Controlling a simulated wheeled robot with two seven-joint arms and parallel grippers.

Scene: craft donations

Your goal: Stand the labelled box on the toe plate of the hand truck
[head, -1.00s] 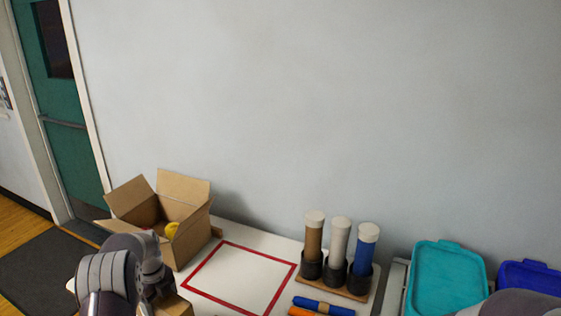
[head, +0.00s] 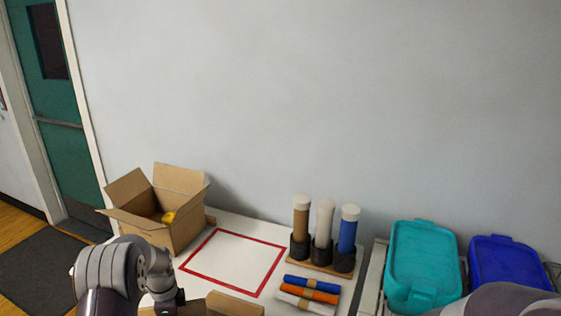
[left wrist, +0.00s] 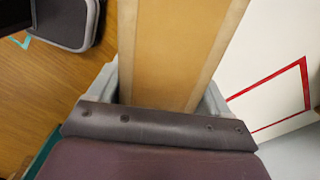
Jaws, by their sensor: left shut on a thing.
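A brown cardboard box (head: 234,305) shows at the bottom edge of the head view, mostly cut off. In the left wrist view the box (left wrist: 178,50) stands between the two grey fingers of my left gripper (left wrist: 162,98), which is shut on it. Pale strips run along the box's edges; no label shows on the part in view. In the head view my left arm comes in at the lower left, beside the box. My right gripper is out of view. I cannot make out the hand truck or its toe plate in either view.
The white table has a red square outline (head: 209,245), empty inside. An open carton (head: 177,236) with something yellow stands behind left. Tubes in a rack (head: 323,240), coloured rolls (head: 312,289), a teal lid (head: 422,262) and a blue lid (head: 508,262) lie to the right.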

